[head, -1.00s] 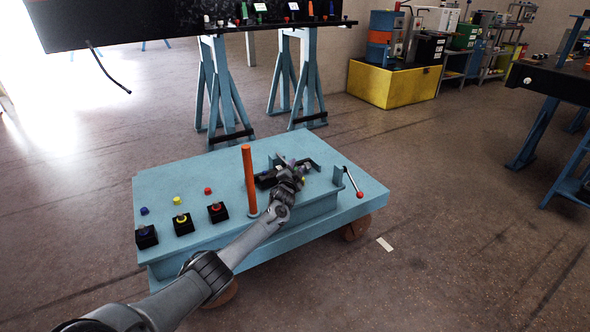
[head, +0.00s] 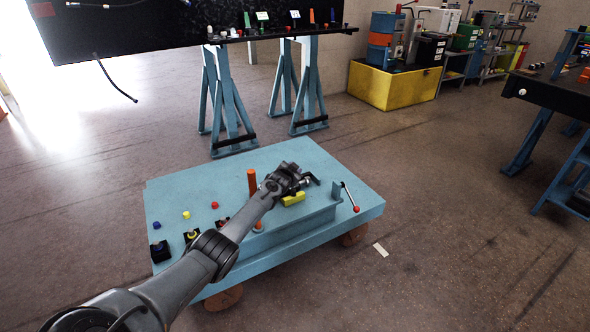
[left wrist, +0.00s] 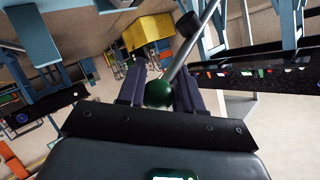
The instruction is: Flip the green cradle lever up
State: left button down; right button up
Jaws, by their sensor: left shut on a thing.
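The green ball knob (left wrist: 158,94) of the cradle lever sits between the fingers of my left gripper (left wrist: 158,92) in the left wrist view. The lever's grey rod (left wrist: 182,60) runs from the knob to the upper right, past a black cylindrical part (left wrist: 188,24). In the head view my left gripper (head: 306,180) is over the blue cart (head: 330,164), above a yellow block (head: 293,199). The gripper hides the green knob there. The jaws are shut on the knob. My right gripper is in neither view.
An orange post (head: 252,183) stands beside my left arm, partly hidden by it. A red-knobbed lever (head: 349,197) is at the cart's right side. Coloured caps (head: 186,215) and black sockets (head: 159,252) are at its left. A dark table (head: 210,22) stands behind.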

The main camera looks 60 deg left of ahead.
pick_arm(q)
jog(key=shift+a+r, duration=0.25)
jog(key=shift+r, duration=0.05)
dwell(0.5)
jog(key=c, duration=1.1)
grip_release()
jog(key=shift+a, duration=0.1)
jog(key=o, duration=0.3)
jog(key=shift+a+r, duration=0.1)
jog(key=shift+r, duration=0.1)
jog(key=shift+o, duration=0.2)
jog(key=shift+r+p, duration=0.1)
jog(key=shift+p, duration=0.2)
